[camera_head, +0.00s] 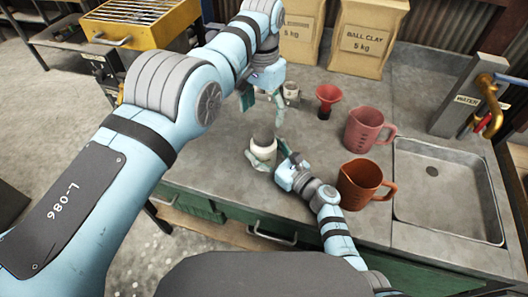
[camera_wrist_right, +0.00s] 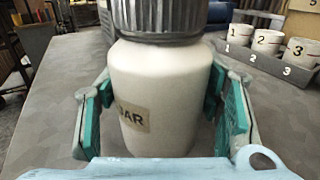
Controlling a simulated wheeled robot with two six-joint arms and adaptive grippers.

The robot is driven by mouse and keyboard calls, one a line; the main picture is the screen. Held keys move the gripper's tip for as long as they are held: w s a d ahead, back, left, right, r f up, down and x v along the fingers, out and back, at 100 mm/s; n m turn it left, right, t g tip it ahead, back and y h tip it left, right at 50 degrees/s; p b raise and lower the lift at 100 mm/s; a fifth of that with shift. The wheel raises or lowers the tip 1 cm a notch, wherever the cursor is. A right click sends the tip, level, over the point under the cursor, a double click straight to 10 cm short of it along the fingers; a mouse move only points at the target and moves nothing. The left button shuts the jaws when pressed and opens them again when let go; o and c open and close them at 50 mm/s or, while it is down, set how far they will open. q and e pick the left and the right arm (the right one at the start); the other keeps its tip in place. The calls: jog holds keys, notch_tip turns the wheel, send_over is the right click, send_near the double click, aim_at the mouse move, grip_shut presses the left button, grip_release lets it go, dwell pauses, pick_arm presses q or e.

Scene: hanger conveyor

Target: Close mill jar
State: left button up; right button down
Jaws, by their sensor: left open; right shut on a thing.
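The white mill jar (camera_head: 263,150) stands upright on the grey worktop, with a dark grey lid (camera_head: 264,134) on its top. In the right wrist view the jar (camera_wrist_right: 165,95) shows its JAR label, and the ribbed lid (camera_wrist_right: 160,18) sits over its neck; I cannot tell whether it is tight. My right gripper (camera_head: 268,163) is shut on the jar's body, its green pads (camera_wrist_right: 162,115) at either side. My left gripper (camera_head: 264,106) is open and empty above and behind the lid, apart from it.
A red funnel (camera_head: 327,100), a pink jug (camera_head: 366,130) and an orange jug (camera_head: 362,184) stand right of the jar. A sink (camera_head: 450,190) lies beyond them. Clay bags (camera_head: 365,40) stand behind. Numbered cups (camera_wrist_right: 265,42) sit in a tray.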

jog(key=shift+c, duration=2)
grip_release()
jog(key=v, duration=1.2)
pick_arm(q)
jog(key=shift+d+f, duration=0.1)
pick_arm(e)
jog(key=shift+s+d, duration=0.1)
jog(key=shift+d, duration=0.05)
